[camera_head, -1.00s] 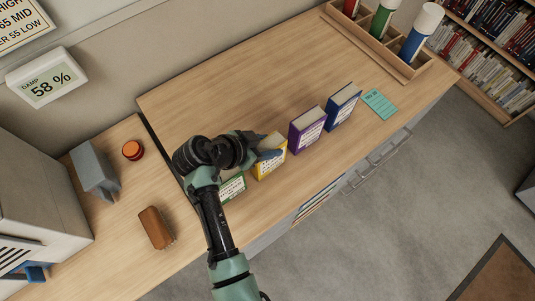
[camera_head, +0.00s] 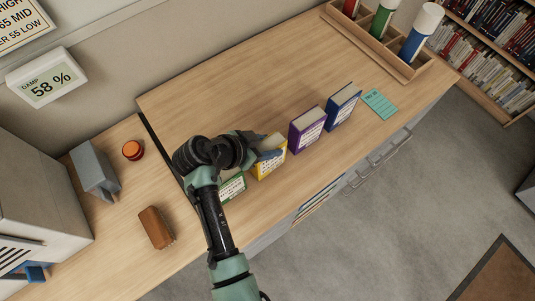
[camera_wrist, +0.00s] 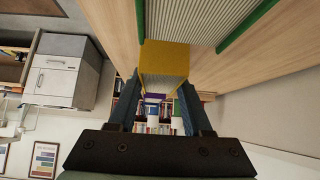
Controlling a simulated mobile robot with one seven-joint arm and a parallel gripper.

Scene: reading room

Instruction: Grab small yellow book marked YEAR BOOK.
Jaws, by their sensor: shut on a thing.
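The small yellow book (camera_head: 271,164) stands upright on the wooden desk, between a green book and a purple book. Its label faces the front edge, and my gripper's arm partly covers its top. My gripper (camera_head: 266,152) is at the top of the yellow book. In the wrist view the yellow book (camera_wrist: 165,58) sits between the two fingers of my gripper (camera_wrist: 163,97), which are shut on it. The label's words are too small to read.
The green book (camera_head: 232,187) stands close on the left, partly under my arm. The purple book (camera_head: 307,130) and a blue book (camera_head: 342,107) stand to the right. A teal card (camera_head: 379,104) lies beyond them.

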